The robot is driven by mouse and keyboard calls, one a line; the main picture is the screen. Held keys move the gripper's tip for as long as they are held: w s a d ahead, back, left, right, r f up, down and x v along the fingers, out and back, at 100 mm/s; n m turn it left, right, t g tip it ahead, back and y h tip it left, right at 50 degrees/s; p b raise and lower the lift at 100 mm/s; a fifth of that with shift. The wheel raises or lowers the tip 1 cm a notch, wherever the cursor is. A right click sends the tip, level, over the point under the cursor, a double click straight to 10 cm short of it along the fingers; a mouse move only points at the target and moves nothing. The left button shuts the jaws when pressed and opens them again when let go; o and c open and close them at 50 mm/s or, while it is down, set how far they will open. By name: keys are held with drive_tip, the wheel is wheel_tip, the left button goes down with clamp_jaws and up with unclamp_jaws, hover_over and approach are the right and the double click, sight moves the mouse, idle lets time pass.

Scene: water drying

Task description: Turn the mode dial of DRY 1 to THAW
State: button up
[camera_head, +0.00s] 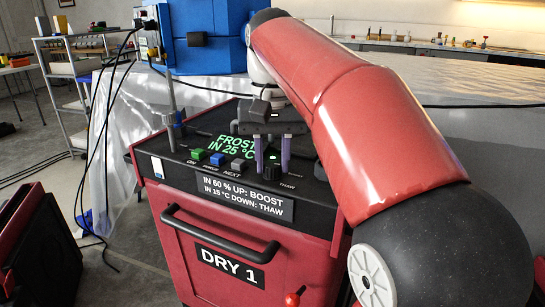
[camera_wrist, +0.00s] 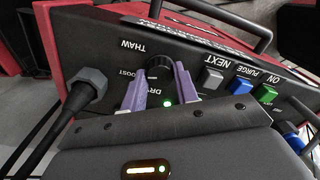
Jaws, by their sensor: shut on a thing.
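DRY 1 (camera_head: 185,235) is a red cabinet with a sloping black control panel. Its black mode dial (camera_head: 271,172) is at the panel's right; THAW is printed to its lower right. In the wrist view the dial (camera_wrist: 159,68) has THAW, BOOST and DRY printed around it. My gripper (camera_head: 272,165) comes down from above, its purple fingers on either side of the dial, shut on it. In the wrist view the fingers (camera_wrist: 161,76) flank the dial too. The fingers partly hide the dial, and I cannot tell where its pointer stands.
Green, blue and grey buttons (camera_head: 217,159) sit left of the dial. The display (camera_head: 232,146) reads FROST, IN 25 °C. A label (camera_head: 243,197) reads IN 60 % UP: BOOST, IN 15 °C DOWN: THAW. A grey hose fitting (camera_wrist: 90,82) stands beside the gripper. A handle (camera_head: 215,238) juts from the front.

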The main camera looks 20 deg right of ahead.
drive_tip(key=m, duration=0.4)
drive_tip(key=shift+m, duration=0.3)
drive_tip(key=m, duration=0.4)
drive_tip(key=shift+m, duration=0.3)
drive_tip(key=o, duration=1)
